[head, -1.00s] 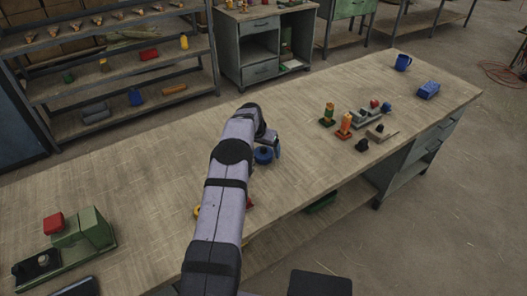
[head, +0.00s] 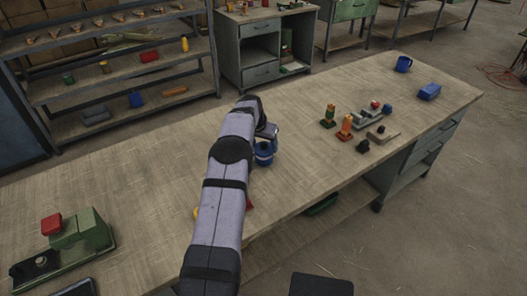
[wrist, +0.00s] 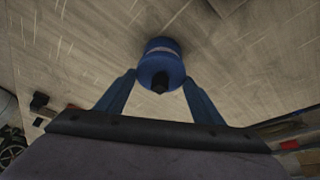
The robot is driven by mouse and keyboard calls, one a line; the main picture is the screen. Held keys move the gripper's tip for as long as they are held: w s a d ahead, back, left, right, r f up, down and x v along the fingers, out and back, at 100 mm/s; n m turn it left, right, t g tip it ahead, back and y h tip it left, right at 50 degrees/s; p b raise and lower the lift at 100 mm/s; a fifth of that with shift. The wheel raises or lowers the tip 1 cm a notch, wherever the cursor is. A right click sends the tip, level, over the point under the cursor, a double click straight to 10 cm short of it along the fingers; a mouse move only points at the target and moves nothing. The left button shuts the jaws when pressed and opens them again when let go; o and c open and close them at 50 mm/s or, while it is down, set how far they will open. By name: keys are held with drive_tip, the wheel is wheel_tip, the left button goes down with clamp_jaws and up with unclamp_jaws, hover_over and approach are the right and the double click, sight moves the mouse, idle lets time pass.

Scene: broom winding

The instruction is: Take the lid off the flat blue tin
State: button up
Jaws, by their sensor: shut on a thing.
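The flat blue tin (head: 264,160) stands on the workbench, just right of my arm in the head view. Its blue lid (wrist: 161,68) has a dark knob and lies between my fingers in the wrist view. My gripper (wrist: 160,77) is shut on the lid, one finger on each side. A pale band shows between the lid and the lower blue part of the tin in the head view. I cannot tell whether the lid is fully clear of the tin. My arm hides part of the tin's left side.
A green machine block with a red top (head: 75,240) stands at the bench's left. Orange-topped pieces (head: 346,127) and small fittings stand to the right. A blue mug (head: 404,64) and a blue box (head: 429,92) are at the far right. The bench behind the tin is clear.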

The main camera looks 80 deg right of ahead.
sight(263, 144)
wheel_tip(263, 144, up, 7)
drive_tip(key=shift+b, duration=0.6)
drive_tip(key=shift+s+r+m+p, duration=0.7)
drive_tip(key=shift+s+r+p, duration=1.05)
drive_tip(key=shift+s+r, duration=2.5)
drive_tip(key=s+a+f+p, duration=0.1)
drive_tip(key=s+a+p, duration=0.1)
drive_tip(key=s+a, duration=0.3)
drive_tip(key=shift+n, duration=0.7)
drive_tip(key=shift+w+a+f+p, duration=0.35)
drive_tip(key=shift+a+f+p, duration=0.4)
drive_tip(key=shift+f, duration=2.5)
drive_tip(key=shift+w+a+f+p, duration=0.5)
drive_tip(key=shift+a+f, duration=0.35)
drive_tip(key=shift+f, duration=2.35)
drive_tip(key=shift+w+a+f+p, duration=0.25)
drive_tip(key=shift+a+f+p, duration=0.5)
drive_tip(key=shift+f, duration=2.5)
drive_tip(key=shift+a+f, duration=0.1)
